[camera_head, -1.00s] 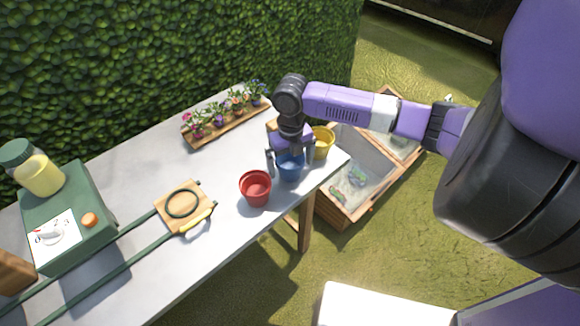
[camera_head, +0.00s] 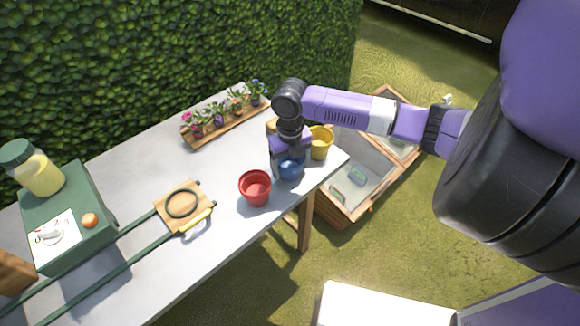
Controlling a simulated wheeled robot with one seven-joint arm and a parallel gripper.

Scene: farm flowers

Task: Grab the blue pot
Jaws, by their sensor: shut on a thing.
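The blue pot (camera_head: 291,171) stands near the right end of the grey table, between the red pot and the yellow pot. My gripper (camera_head: 291,168) points down over it, with its fingers shut on the pot's sides. The gripper covers the pot's upper part and rim. The pot appears to be upright and at table height; I cannot tell whether it touches the table.
The red pot (camera_head: 255,188) is close on the left and the yellow pot (camera_head: 321,142) close on the right. A wooden tray of flowers (camera_head: 224,127) lies at the back. A green machine (camera_head: 82,205) with rails leading to a wooden plate (camera_head: 170,216) takes up the left.

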